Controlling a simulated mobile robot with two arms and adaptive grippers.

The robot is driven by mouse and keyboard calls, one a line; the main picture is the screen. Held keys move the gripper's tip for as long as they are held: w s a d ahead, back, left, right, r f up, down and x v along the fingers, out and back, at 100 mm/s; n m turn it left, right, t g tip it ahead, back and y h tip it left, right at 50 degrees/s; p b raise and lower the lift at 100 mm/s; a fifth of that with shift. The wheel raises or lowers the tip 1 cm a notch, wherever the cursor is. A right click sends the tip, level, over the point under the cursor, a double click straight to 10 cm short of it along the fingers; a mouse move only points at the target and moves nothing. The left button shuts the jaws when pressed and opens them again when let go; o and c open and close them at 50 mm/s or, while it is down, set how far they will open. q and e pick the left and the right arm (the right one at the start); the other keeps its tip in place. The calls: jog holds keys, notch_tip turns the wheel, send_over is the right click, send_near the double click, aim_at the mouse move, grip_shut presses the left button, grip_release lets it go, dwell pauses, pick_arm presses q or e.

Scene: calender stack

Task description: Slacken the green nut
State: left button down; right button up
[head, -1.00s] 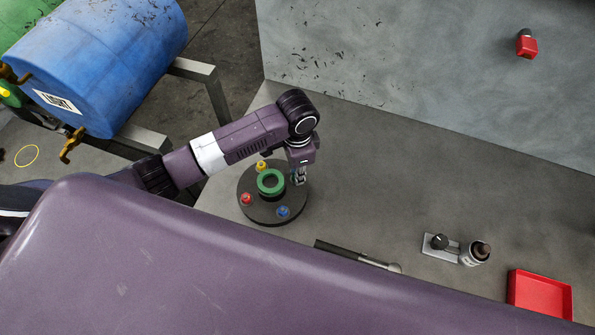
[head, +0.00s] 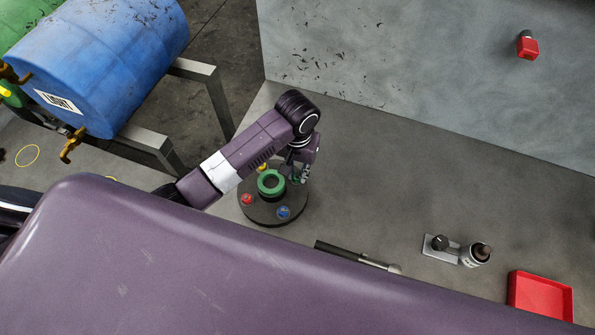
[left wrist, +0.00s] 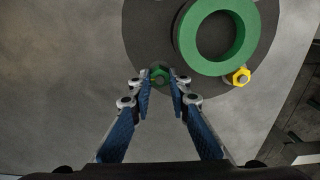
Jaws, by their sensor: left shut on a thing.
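The green nut (left wrist: 160,75) sits near the rim of a dark round base (left wrist: 145,40) in the left wrist view. My left gripper (left wrist: 161,80) has a fingertip on each side of the nut and is shut on it. In the head view my left gripper (head: 301,174) reaches down at the right side of the base (head: 270,216), and the green nut is mostly hidden there. A large green ring (head: 271,182) stands in the middle of the base. My right gripper is not in view.
A yellow nut (left wrist: 241,76), a red nut (head: 247,198) and a blue nut (head: 283,211) sit around the ring. A dark-handled tool (head: 350,254), a spray can (head: 475,255) and a red tray (head: 540,296) lie to the right. Blue barrel (head: 100,60) at upper left.

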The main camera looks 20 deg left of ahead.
aim_at(297, 175)
pick_arm(q)
jog(key=n, duration=0.3)
jog(key=shift+s+n, duration=0.1)
jog(key=shift+n, duration=0.2)
jog(key=shift+f, duration=0.1)
dwell(0.4)
jog(key=c, duration=2.1)
grip_release()
jog(key=shift+r, duration=6.05)
